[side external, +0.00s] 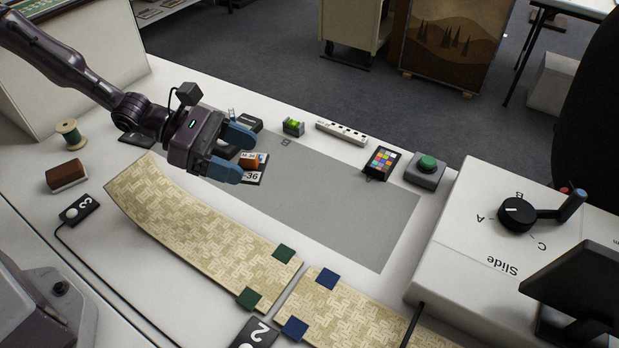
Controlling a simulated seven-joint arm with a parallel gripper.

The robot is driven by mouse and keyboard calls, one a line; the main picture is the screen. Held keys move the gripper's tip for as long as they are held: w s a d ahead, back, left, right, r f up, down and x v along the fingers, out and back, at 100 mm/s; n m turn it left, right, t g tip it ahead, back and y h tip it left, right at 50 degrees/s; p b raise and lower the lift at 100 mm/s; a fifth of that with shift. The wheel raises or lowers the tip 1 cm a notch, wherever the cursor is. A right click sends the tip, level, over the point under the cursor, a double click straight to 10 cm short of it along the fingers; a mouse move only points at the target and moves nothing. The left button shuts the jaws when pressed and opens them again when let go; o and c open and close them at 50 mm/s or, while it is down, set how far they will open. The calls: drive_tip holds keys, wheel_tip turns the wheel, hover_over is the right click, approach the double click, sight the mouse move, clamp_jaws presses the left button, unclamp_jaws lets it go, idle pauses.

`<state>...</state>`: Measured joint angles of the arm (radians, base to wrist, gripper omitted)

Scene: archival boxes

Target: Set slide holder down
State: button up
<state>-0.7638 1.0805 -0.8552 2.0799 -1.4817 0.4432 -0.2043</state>
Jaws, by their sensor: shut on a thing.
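My gripper (236,155), with blue fingertips, is over the left end of the grey mat (330,205). Its fingers are spread around a small piece with orange and white parts, which I take to be the slide holder (250,160). A white label ending in "36" (252,178) shows just below it, by the near finger. The fingers hide part of the holder, and I cannot tell whether it touches the surface below.
A green-topped button box (427,168), a colour chart (382,163), a white strip (341,132) and a small green-topped block (293,127) stand along the far side. Patterned strips (200,225) lie in front. The "Slide" box (480,240) stands right. The mat's middle is clear.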

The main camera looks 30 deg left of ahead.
drive_tip(key=w+d+f, duration=0.3)
drive_tip(key=w+f, duration=0.1)
drive_tip(key=w, duration=0.3)
hover_over(303, 183)
wheel_tip(303, 183, down, 5)
drive_tip(key=shift+f, duration=1.8)
drive_tip(key=shift+f, duration=0.2)
drive_tip(key=o, duration=0.9)
drive_tip(key=shift+r, duration=0.15)
